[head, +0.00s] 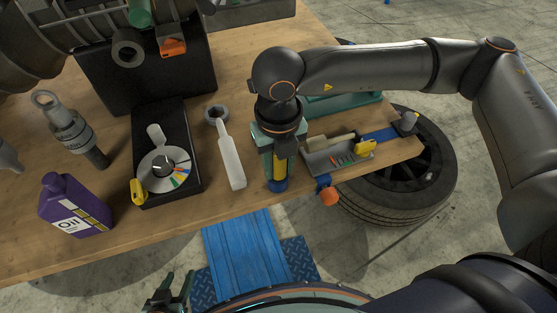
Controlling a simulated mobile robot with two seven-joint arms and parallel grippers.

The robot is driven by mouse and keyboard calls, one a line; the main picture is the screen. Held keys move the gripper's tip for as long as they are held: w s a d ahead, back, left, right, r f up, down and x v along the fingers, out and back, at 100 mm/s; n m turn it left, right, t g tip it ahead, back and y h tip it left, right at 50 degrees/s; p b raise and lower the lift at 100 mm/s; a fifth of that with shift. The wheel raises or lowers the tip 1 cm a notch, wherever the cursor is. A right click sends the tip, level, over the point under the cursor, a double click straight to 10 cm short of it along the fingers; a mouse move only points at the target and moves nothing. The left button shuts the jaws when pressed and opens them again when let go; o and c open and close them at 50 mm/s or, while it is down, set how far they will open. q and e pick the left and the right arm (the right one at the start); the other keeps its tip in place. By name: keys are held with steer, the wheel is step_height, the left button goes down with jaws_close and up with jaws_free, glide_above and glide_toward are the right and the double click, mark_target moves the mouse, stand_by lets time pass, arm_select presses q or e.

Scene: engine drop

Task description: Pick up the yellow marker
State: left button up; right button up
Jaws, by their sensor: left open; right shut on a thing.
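The yellow marker (280,170) is upright between the fingers of my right gripper (279,163), near the front edge of the wooden table. My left gripper (170,296) is open and empty at the bottom of the view, low in front of the table.
A black case with a disc (189,187) and a purple oil bottle (72,205) are further left.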

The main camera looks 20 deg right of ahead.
jaws_close()
steer(key=shift+r, duration=0.1)
steer(key=shift+r, duration=0.2)
steer(key=r, duration=0.3)
steer(key=shift+s+a+r, duration=0.1)
steer(key=shift+s+a, duration=0.1)
steer(key=shift+s, duration=0.05)
steer(key=s+a+r+b, duration=0.1)
steer(key=s+a+r, duration=0.1)
steer(key=s+r, duration=0.2)
steer(key=s+a+r+b, duration=0.2)
steer(key=s+r, duration=0.3)
steer(key=s, duration=0.3)
steer(key=shift+s+a+r, duration=0.15)
steer(key=shift+s+a, duration=0.15)
steer(key=shift+s, duration=0.05)
